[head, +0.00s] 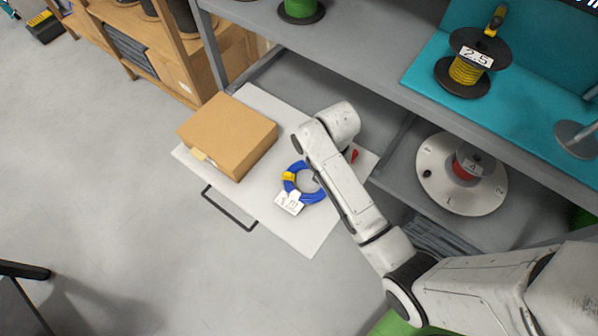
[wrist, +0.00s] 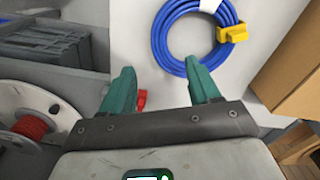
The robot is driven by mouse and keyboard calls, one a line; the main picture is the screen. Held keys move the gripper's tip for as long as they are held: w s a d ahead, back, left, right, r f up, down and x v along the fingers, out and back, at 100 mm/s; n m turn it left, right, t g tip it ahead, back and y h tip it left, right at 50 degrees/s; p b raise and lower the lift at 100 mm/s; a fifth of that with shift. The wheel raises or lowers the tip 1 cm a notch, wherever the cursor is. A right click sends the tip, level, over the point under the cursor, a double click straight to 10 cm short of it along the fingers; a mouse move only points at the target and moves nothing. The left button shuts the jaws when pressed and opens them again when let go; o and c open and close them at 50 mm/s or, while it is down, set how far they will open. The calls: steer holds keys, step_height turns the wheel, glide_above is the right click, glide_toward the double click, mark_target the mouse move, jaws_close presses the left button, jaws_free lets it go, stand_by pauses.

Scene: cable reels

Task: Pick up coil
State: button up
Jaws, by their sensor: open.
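The blue coil (head: 304,183) lies on a pulled-out white drawer board (head: 253,205) in the head view. It has a yellow clip (head: 288,176) and a white label tag (head: 290,202). In the wrist view the coil (wrist: 159,42) is near the top, with its yellow clip (wrist: 233,33) at its right side. My gripper (wrist: 164,82) is open, its two green fingers apart with no coil between them. The coil lies beyond the fingertips. In the head view my arm hides the gripper and covers the coil's right edge.
A cardboard box (head: 228,137) stands on the board left of the coil. A small red object (head: 353,155) lies right of my arm. A grey shelf (head: 330,50) overhangs the back. A white reel (head: 440,185) with red cable stands at the right. Open floor (head: 110,190) lies left.

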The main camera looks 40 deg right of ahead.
step_height(320, 180, down, 5)
steer(key=shift+d+r, duration=0.1)
steer(key=shift+w+d+f+b, duration=0.1)
steer(key=shift+d+f+b, duration=0.1)
steer(key=shift+f, duration=1.15)
steer(key=shift+d+f+b, duration=0.1)
steer(key=shift+f+b, duration=0.05)
steer(key=shift+f, duration=1.15)
steer(key=shift+c, duration=0.2)
jaws_close()
